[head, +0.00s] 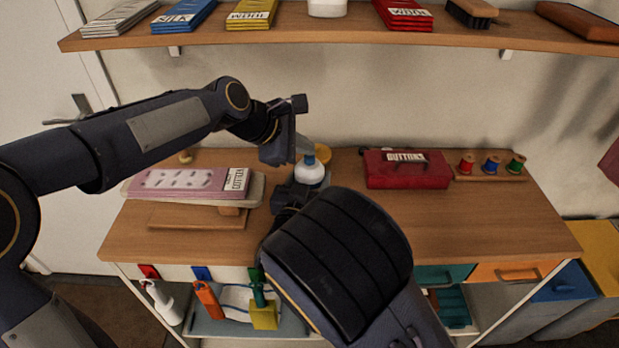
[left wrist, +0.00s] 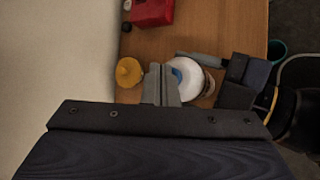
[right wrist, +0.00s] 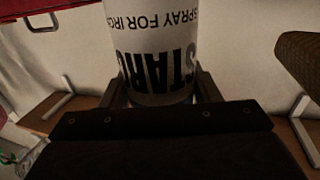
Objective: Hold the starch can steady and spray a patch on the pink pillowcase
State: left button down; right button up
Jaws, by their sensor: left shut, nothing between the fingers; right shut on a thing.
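The starch can (head: 309,174) stands upright on the worktop, white with a blue top. My right gripper (head: 298,194) is shut around its body; the right wrist view shows the can (right wrist: 152,45) between the fingers, its lettering upside down. My left gripper (head: 304,146) is shut and empty, close to the can's top. In the left wrist view its fingers (left wrist: 161,84) are just left of the white top and blue nozzle (left wrist: 178,75); I cannot tell if they touch. The pink pillowcase (head: 205,183) lies flat on a pale board at left, with whitish patches and a label.
A round yellow-orange object (left wrist: 128,72) lies behind the can. A red box (head: 408,172) and a rack of thread spools (head: 490,168) stand to the right. A shelf (head: 300,32) with packets overhangs the back. The right front of the worktop (head: 470,220) is clear.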

aim_at(304, 164)
pick_arm(q)
jog(key=shift+f, duration=0.55)
dwell(0.4)
jog(key=shift+r, duration=0.5)
notch_tip(304, 164, up, 6)
dwell(0.5)
dwell(1.2)
